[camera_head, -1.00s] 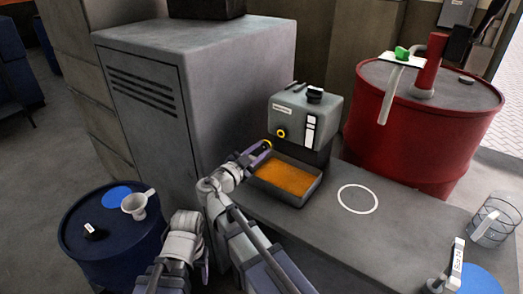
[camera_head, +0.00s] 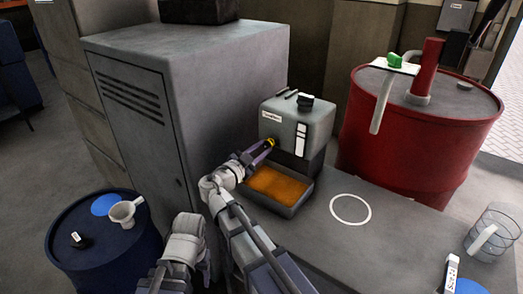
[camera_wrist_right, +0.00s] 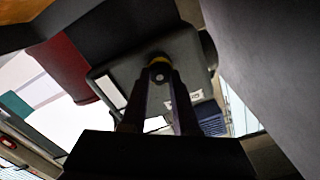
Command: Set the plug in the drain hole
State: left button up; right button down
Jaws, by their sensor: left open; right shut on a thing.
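My right gripper (camera_head: 266,146) is shut on the yellow-ringed plug (camera_head: 271,142), at the front face of the grey tank (camera_head: 312,118). In the right wrist view the two fingers (camera_wrist_right: 160,98) hold the plug (camera_wrist_right: 159,73) against or just in front of that face. The drain hole is hidden behind the plug and fingertips. I cannot tell whether the plug sits inside it. My left gripper (camera_head: 205,263) is low at the bottom, left of the right arm, away from the tank. Its fingers are hard to make out.
A tray of orange liquid (camera_head: 279,188) lies below the tank. The bench (camera_head: 385,240) has a white circle and a clear jug (camera_head: 492,233). A red drum (camera_head: 420,130) stands behind, a grey cabinet (camera_head: 205,85) at left. A blue drum (camera_head: 85,255) bears a white funnel (camera_head: 124,214).

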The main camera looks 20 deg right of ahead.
jog(key=shift+w+d, duration=0.3)
jog(key=shift+d, duration=0.05)
dwell(1.2)
jog(key=c, duration=0.6)
grip_release()
jog(key=shift+s, duration=0.1)
